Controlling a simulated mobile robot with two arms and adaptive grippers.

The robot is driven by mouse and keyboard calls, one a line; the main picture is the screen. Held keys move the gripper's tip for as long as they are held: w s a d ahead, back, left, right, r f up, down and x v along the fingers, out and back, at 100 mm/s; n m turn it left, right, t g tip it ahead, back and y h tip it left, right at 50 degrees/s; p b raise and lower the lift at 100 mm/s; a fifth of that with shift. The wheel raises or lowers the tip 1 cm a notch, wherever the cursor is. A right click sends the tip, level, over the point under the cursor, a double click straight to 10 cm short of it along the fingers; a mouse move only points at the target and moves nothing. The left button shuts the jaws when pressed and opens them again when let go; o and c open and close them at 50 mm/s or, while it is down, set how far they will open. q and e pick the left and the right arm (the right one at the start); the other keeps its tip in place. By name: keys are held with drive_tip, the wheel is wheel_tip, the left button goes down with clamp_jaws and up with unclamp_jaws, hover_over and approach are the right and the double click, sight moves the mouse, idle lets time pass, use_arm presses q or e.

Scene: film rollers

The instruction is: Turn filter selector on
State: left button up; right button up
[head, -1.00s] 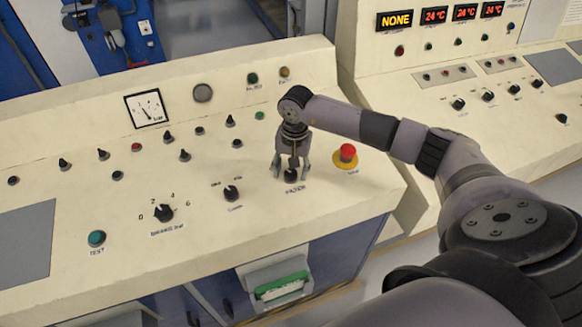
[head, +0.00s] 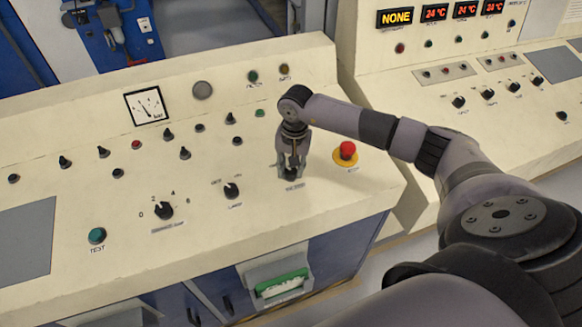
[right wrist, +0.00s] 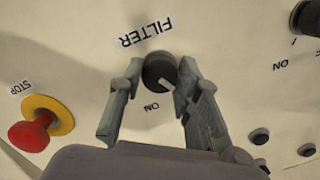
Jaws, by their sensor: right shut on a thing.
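The filter selector (head: 292,175) is a black round knob near the front edge of the cream console, left of the red stop button. In the right wrist view the filter selector (right wrist: 158,66) sits beside the FILTER label, with an ON label near its lower side. A short white mark shows on the knob's lower right edge, close to ON. My right gripper (head: 291,168) points down over the knob with its fingers around it, shut on it. In the right wrist view the right finger touches the knob; the left finger's contact is unclear. My left gripper is not in view.
The red stop button (head: 347,151) on its yellow base stands close to the right of the gripper. The lamp selector (head: 232,191) is to the left, and other knobs cover the console. A second console (head: 455,130) with displays stands at the right.

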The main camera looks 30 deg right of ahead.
drive_tip(key=shift+c, duration=0.3)
drive_tip(key=shift+f+m+b, duration=0.1)
drive_tip(key=shift+m+b, duration=0.8)
drive_tip(key=shift+b, duration=0.15)
drive_tip(key=m+b, duration=0.5)
drive_tip(key=m, duration=0.2)
drive_tip(key=shift+t, duration=0.4)
drive_tip(key=shift+m+b, duration=0.95)
drive_tip(key=shift+m, duration=0.55)
drive_tip(key=o, duration=1.1)
drive_tip(key=shift+o, duration=0.2)
